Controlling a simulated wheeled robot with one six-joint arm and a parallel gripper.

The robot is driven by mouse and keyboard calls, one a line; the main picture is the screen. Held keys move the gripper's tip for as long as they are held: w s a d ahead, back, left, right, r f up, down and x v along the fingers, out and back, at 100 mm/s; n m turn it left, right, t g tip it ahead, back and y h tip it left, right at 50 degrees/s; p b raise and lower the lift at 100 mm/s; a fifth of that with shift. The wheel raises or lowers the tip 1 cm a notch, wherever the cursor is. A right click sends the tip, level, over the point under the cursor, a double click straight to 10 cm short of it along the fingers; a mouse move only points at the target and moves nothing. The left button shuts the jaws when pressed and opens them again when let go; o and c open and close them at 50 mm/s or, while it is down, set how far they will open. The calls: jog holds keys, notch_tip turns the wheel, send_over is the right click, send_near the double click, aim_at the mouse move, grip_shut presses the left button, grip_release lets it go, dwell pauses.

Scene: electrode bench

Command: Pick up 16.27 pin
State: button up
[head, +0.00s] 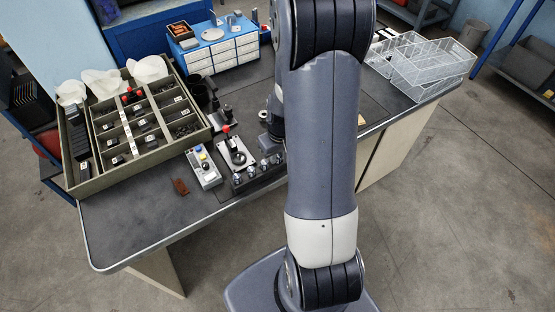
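I cannot make out which thing is the 16.27 pin; no label is readable at this size. A black block (243,184) on the bench holds several short metal-topped pieces in a row, left of my arm. A compartment tray (153,155) at the left has several dividers with small labelled blocks in them. My arm crosses the middle of the view, and its far end (271,143) is low over the bench, just behind the block. My gripper's fingers are too small and partly hidden to tell their state.
A grey control box (204,168) with coloured buttons and a metal plate fixture (236,156) stand left of the block. A blue-and-white drawer unit (218,52) is at the back. Clear wire-like baskets (432,62) sit at the right. The bench's front left (130,225) is bare.

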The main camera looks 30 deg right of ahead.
aim_at(278, 156)
grip_shut()
notch_tip(278, 156, up, 10)
dwell(0.5)
